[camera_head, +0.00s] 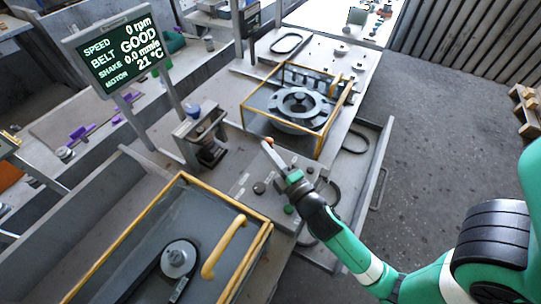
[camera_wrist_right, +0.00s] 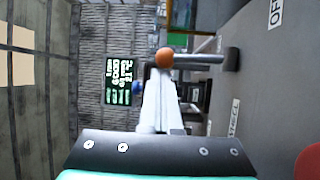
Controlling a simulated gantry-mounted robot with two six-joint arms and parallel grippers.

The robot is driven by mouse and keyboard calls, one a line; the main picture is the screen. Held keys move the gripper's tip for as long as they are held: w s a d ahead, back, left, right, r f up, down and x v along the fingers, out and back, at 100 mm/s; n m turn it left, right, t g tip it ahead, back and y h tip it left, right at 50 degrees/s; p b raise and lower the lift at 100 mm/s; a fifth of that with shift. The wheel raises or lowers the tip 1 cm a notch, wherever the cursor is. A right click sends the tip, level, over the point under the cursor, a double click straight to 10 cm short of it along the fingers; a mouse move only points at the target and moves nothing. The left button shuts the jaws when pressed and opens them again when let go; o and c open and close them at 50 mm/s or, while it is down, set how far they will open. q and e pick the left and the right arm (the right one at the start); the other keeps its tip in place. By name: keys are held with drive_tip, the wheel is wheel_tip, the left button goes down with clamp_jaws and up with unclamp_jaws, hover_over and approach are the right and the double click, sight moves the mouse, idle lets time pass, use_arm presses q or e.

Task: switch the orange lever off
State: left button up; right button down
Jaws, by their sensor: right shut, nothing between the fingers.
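The orange lever's ball knob (camera_wrist_right: 164,57) shows in the right wrist view on a grey shaft (camera_wrist_right: 205,60) that runs right to a dark panel. A white label reading OFF (camera_wrist_right: 276,12) is on that panel at the top right. In the head view an orange spot (camera_head: 269,142) shows at my right gripper's tip. My right gripper (camera_head: 272,153) is shut and empty over the control panel. In the wrist view its pale fingers (camera_wrist_right: 158,90) end just below the orange knob. I cannot tell if they touch it. My left gripper is not in view.
The display (camera_head: 122,50) reads 0 rpm, belt GOOD, 0.0 mm/s and 21 °C. A yellow-edged guard (camera_head: 243,107) around the blower housing (camera_head: 302,107) stands behind the panel. Another yellow-framed cover (camera_head: 125,232) with a curved handle (camera_head: 222,247) lies front left. Open floor is right.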

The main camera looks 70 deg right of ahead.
sight(271, 145)
drive_tip(key=shift+s+r, duration=0.1)
drive_tip(key=shift+s, duration=0.2)
drive_tip(key=shift+s+a+p, duration=0.1)
drive_tip(key=shift+s+p, duration=0.45)
drive_tip(key=shift+s, duration=0.3)
idle(0.8)
drive_tip(key=shift+s+a+f, duration=0.1)
drive_tip(key=shift+s+f, duration=0.15)
drive_tip(key=shift+s, duration=0.3)
drive_tip(key=shift+s+f, duration=0.25)
drive_tip(key=shift+s, duration=0.3)
drive_tip(key=shift+a, duration=0.1)
drive_tip(key=shift+s+a+f+b, duration=0.2)
drive_tip(key=shift+s+b, duration=0.1)
drive_tip(key=shift+b, duration=0.1)
drive_tip(key=b+v, duration=0.2)
drive_tip(key=v, duration=0.1)
drive_tip(key=b+v, duration=0.1)
drive_tip(key=v, duration=0.1)
drive_tip(key=shift+s+a+f+b, duration=0.1)
drive_tip(key=shift+f+b, duration=0.2)
drive_tip(key=shift+b, duration=0.05)
drive_tip(key=v, duration=0.3)
drive_tip(key=shift+a+r, duration=0.1)
drive_tip(key=shift+r, duration=0.3)
drive_tip(key=shift+s+a+f+p, duration=0.15)
drive_tip(key=shift+s+a+p, duration=0.3)
drive_tip(key=shift+s, duration=0.65)
